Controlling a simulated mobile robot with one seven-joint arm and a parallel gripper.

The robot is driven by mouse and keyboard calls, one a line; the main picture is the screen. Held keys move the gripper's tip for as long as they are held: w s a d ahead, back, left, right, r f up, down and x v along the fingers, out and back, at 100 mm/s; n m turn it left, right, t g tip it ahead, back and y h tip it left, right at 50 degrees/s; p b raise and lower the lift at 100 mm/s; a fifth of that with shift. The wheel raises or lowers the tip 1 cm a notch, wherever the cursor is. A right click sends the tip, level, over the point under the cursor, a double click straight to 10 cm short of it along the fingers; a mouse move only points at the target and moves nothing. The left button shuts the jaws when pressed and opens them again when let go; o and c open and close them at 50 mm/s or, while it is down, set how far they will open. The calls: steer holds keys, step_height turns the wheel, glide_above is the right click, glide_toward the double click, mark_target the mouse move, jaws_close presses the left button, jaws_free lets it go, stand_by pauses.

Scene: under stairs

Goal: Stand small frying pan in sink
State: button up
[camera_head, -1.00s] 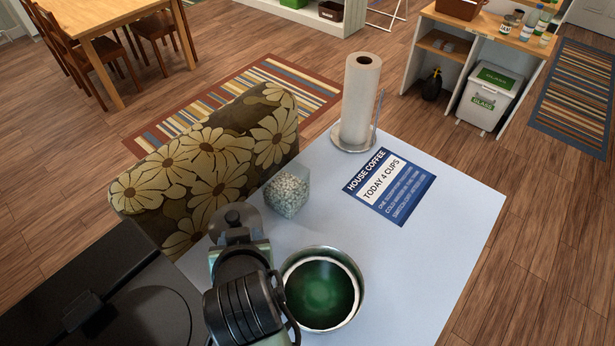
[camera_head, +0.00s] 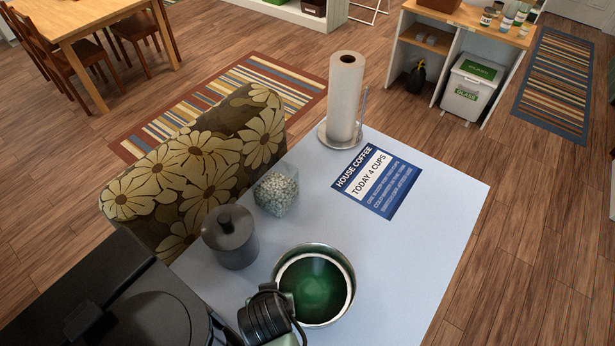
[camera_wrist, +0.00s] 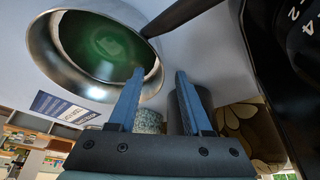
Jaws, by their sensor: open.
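A round metal pan (camera_head: 345,262) with a green inside and a pale inner ring stands on the light table. It fills the upper left of the wrist view (camera_wrist: 62,68). A dark bar (camera_wrist: 182,12) beside its rim looks like its handle; I cannot tell for sure that they join. My gripper (camera_wrist: 160,73) is open and empty, its fingertips close to the pan's rim. In the head view my wrist covers the pan's lower left side and hides the fingers. No sink is in view.
A dark lidded pot (camera_head: 231,240), a speckled pale block (camera_head: 275,194), a paper towel roll (camera_head: 345,98) and a blue coffee sign (camera_head: 378,181) share the table (camera_head: 430,230). A flowered chair (camera_head: 180,180) borders its left side. The table's right part is clear.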

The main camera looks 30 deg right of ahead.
steer(key=shift+w+p+x, duration=0.2)
steer(key=shift+p+x, duration=0.4)
steer(key=shift+x, duration=2)
steer(key=shift+r, duration=0.1)
jaws_close()
